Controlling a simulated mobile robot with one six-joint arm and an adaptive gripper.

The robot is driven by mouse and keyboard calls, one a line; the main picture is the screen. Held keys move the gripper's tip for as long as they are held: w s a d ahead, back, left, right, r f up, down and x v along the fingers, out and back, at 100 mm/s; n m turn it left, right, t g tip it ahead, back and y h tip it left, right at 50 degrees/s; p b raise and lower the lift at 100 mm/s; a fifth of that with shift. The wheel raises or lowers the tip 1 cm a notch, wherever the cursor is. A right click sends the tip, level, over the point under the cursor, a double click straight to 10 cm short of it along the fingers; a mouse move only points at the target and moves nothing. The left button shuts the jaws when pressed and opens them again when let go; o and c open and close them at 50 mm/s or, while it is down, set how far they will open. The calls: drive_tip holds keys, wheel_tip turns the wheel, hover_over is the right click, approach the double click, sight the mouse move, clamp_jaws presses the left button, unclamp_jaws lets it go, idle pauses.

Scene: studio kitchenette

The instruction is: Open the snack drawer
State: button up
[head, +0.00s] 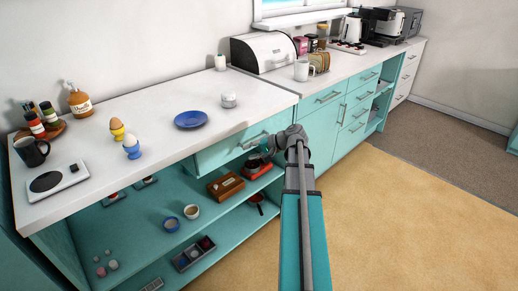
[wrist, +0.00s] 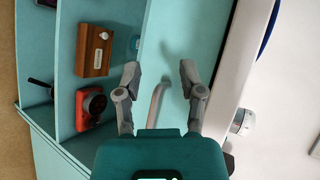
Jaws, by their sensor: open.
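The drawer front (head: 217,153) is a plain teal panel just under the white counter edge, and it looks closed or nearly so. It also shows in the wrist view (wrist: 175,35), with its grey bar handle (wrist: 156,103). My gripper (wrist: 159,73) is open, one finger on each side of the handle, with visible gaps between. In the head view my gripper (head: 258,153) is at the drawer front, and my wrist partly hides it and the handle. I cannot tell whether any finger touches the handle.
Below the drawer, open shelves hold a brown wooden box (head: 226,186), a red device (head: 258,169) and bowls. The floor (head: 400,220) to the right is clear.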

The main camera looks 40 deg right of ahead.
sight(257, 141)
drive_tip(key=s+d+m+t+b, duration=0.1)
drive_tip(key=s+d+t+b, duration=0.1)
drive_tip(key=d, duration=0.5)
drive_tip(key=s+d+m+t+b, duration=0.2)
drive_tip(key=d, duration=0.6)
drive_tip(key=shift+s+f+t+h+b, duration=0.15)
drive_tip(key=shift+s+t+h+b, duration=0.15)
drive_tip(key=shift+s+t, duration=0.1)
drive_tip(key=shift+w, duration=0.1)
drive_tip(key=b+x, duration=0.2)
drive_tip(key=x, duration=1.1)
drive_tip(key=shift+w+f+b, duration=0.1)
drive_tip(key=shift+w+b, duration=0.2)
clamp_jaws()
